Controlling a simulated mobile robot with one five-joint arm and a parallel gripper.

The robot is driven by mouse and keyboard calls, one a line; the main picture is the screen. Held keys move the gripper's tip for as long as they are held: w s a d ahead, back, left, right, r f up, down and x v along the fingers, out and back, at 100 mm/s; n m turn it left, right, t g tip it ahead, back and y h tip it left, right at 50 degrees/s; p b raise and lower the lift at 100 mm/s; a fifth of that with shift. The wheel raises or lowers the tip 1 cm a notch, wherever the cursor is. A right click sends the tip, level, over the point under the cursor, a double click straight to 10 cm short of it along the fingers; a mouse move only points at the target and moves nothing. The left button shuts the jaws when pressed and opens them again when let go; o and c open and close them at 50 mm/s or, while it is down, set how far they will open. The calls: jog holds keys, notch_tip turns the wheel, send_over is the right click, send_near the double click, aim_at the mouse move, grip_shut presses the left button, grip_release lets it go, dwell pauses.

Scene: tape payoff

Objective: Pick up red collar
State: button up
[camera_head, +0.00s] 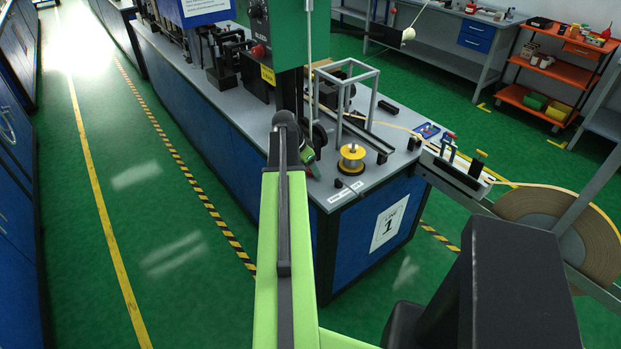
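My lime-green arm reaches up from the bottom centre to a dark joint at the near end of the grey workbench (355,190). A small dark and green end part, which seems to be my gripper (309,157), shows just right of that joint, mostly hidden behind the arm. Its fingers and anything between them cannot be made out. No red collar can be clearly identified. Small red marks show on a blue tray (428,130) at the bench's right edge, too small to tell what they are.
A yellow-and-silver spool (351,158) stands near the bench corner, beside a grey frame (345,95). A large tape reel (560,230) hangs on a stand at right. An orange shelf (560,75) stands at the back right. The green floor (140,200) left of the bench is clear.

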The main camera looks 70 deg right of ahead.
jog(key=shift+r, duration=0.1)
grip_shut()
jog(key=shift+r, duration=0.1)
jog(key=r+p, duration=0.3)
jog(key=s+r+p, duration=0.1)
jog(key=r+p, duration=0.1)
jog(key=shift+a+r, duration=0.1)
jog(key=shift+a, duration=0.15)
jog(key=s+a+r+p, duration=0.3)
jog(key=s+r+p, duration=0.2)
jog(key=s, duration=0.5)
jog(key=shift+r+p, duration=0.3)
jog(key=shift+p, duration=0.2)
jog(key=shift+a, duration=0.15)
